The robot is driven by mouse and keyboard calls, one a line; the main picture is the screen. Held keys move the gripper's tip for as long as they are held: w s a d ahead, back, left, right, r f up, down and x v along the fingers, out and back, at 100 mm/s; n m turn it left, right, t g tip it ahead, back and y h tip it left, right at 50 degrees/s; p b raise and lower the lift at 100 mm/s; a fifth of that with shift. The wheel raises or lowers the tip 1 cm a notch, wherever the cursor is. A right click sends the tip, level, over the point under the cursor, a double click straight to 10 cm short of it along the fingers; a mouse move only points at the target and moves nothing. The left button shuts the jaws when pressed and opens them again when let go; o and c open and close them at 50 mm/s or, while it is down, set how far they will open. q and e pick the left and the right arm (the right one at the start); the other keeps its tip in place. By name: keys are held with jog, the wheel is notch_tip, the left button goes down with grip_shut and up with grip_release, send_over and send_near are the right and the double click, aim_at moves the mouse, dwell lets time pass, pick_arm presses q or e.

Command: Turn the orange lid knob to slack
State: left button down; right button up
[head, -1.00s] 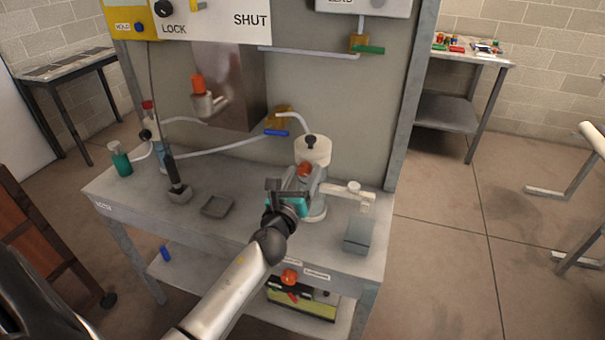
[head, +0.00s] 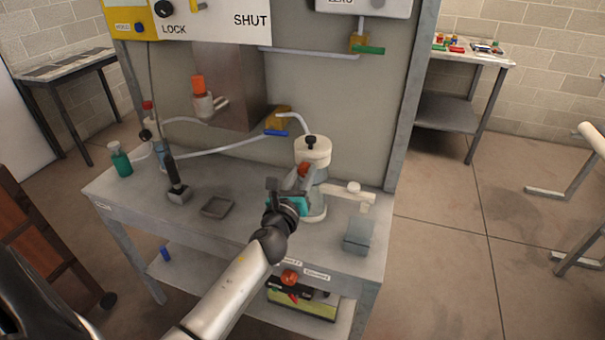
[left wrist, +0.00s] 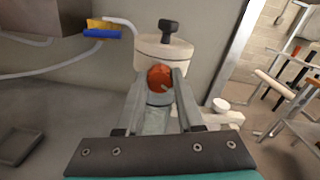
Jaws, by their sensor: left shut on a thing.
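The orange lid knob (head: 303,168) is on the side of the white lid (head: 313,150) of a canister on the bench. In the left wrist view the knob (left wrist: 160,77) sits between the two grey fingers. My left gripper (head: 299,177) is shut on this knob, with a finger on either side of it. The fingers hide part of the canister body (left wrist: 158,118). The knob's marking, if any, is too small to read. My right gripper is not in view.
A black knob (head: 311,141) tops the lid. A pale valve arm with a grey block (head: 358,236) stands close on the right. A grey tray (head: 217,207) and black post (head: 171,165) are on the left.

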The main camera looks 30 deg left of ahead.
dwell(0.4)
pick_arm(q)
jog(key=n, duration=0.5)
jog(key=shift+n+p, duration=0.35)
jog(key=shift+n, duration=0.05)
jog(key=n+p, duration=0.1)
jog(key=n, duration=0.4)
jog(key=shift+a, duration=0.1)
jog(key=n+p, duration=0.1)
jog(key=n, duration=0.4)
jog(key=shift+h, duration=0.4)
jog(key=n+p, duration=0.2)
jog(key=n, duration=0.3)
jog(key=shift+n, duration=0.3)
jog(key=c, duration=0.5)
grip_release()
jog(key=shift+c, duration=0.2)
